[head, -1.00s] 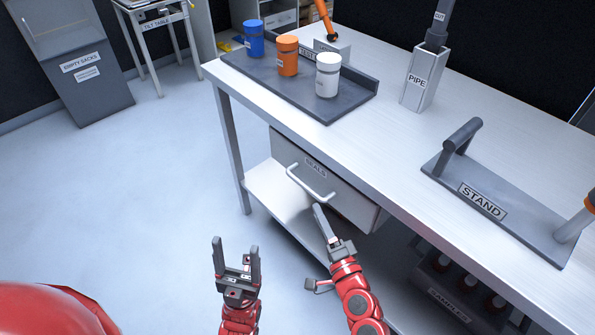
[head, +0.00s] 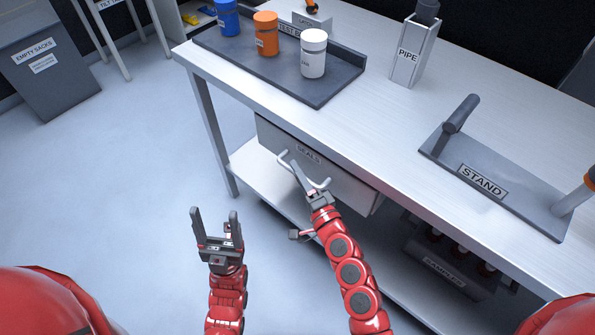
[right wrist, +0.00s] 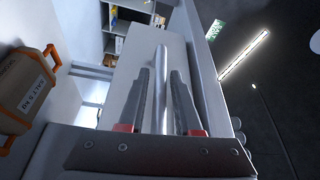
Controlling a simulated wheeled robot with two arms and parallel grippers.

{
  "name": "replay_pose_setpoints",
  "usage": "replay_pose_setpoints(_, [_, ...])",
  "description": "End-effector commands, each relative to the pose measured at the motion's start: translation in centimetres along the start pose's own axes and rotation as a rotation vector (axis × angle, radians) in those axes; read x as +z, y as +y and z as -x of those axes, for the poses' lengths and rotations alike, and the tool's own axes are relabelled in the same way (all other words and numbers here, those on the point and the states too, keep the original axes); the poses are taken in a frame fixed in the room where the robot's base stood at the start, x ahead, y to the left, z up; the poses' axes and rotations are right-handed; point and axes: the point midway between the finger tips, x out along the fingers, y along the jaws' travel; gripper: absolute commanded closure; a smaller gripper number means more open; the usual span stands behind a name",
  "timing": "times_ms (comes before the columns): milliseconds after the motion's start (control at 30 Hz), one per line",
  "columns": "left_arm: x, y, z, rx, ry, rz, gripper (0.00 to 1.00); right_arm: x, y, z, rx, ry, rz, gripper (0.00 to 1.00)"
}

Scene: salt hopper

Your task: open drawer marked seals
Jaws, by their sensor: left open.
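The grey drawer marked SEALS (head: 340,178) is under the workbench, and its front looks shut. Its pale bar handle (head: 322,184) is partly hidden behind my right gripper (head: 294,163). In the right wrist view the handle bar (right wrist: 161,85) runs lengthwise between the two dark fingers of my right gripper (right wrist: 160,80). The fingers are apart, with a gap visible on each side of the bar. My left gripper (head: 215,212) is open and empty, over the floor to the left of the drawer.
The bench top carries a dark tray (head: 335,88) with blue, orange and white jars, a PIPE holder (head: 408,58) and a STAND (head: 495,185). A lower shelf (head: 255,165) and a SAMPLES crate (head: 440,268) are beneath.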

Motion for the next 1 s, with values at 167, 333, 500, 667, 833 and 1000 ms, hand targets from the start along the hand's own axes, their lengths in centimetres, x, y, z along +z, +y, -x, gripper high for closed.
replay_pose_setpoints(167, [0.0,0.0,0.0,0.0,0.0,0.0,0.32,-0.01,0.0,0.0,0.0,0.0,0.0,1.0])
replay_pose_setpoints(333, [0.0,0.0,0.0,0.0,0.0,0.0,0.32,-0.01,0.01,0.0,0.0,0.0,0.0,1.0])
replay_pose_setpoints(500, [0.0,0.0,0.0,0.0,0.0,0.0,0.32,-0.01,0.02,0.01,0.0,0.0,0.0,1.0])
replay_pose_setpoints(667, [0.0,0.0,0.0,0.0,0.0,0.0,0.32,-0.01,0.02,0.01,0.0,0.0,0.0,1.0])
replay_pose_setpoints(833, [0.0,0.0,0.0,0.0,0.0,0.0,0.32,-0.01,0.02,0.01,0.0,0.0,0.0,1.0])
replay_pose_setpoints(1000, [0.0,0.0,0.0,0.0,0.0,0.0,0.32,-0.01,0.04,0.02,0.001,0.0,0.0,1.0])
